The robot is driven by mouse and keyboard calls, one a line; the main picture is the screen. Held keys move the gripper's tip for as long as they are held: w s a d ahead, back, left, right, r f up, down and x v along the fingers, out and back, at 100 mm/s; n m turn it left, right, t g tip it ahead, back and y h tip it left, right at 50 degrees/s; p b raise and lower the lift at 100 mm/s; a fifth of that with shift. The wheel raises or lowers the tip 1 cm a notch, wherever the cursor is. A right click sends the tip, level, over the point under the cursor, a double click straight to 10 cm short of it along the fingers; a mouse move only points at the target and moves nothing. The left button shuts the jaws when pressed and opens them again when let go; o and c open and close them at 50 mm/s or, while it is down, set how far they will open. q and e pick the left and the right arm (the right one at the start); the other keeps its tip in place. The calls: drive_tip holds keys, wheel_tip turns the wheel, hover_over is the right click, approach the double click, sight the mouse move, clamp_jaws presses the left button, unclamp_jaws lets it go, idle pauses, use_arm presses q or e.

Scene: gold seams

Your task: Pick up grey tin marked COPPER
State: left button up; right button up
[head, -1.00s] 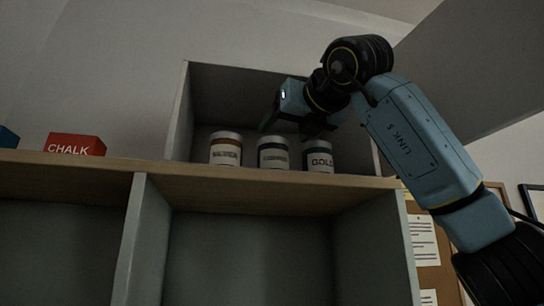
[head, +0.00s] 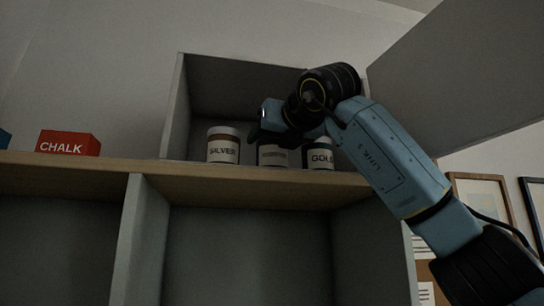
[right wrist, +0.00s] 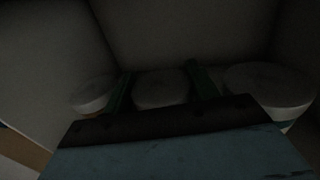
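Three tins stand in a row in the open cupboard compartment. The left tin (head: 223,147) reads SILVER and the right one (head: 320,155) reads GOLD, partly covered. The middle tin (head: 272,157) has a pale label too blurred to read; its top is hidden by my gripper. My right gripper (head: 279,138) is at the middle tin. In the right wrist view its two fingers (right wrist: 161,87) stand apart, one on each side of the middle tin's round lid (right wrist: 160,92). I see no clear grip on it. My left gripper is out of view.
The neighbouring tins' lids (right wrist: 92,94) and (right wrist: 268,84) lie close outside the fingers. The compartment's side wall (head: 176,110) and an open grey door (head: 450,85) flank the space. A red CHALK box (head: 68,143) sits left on the wooden shelf (head: 105,172).

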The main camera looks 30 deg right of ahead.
drive_tip(key=c, duration=0.4)
drive_tip(key=shift+c, duration=0.2)
drive_tip(key=shift+r, duration=0.15)
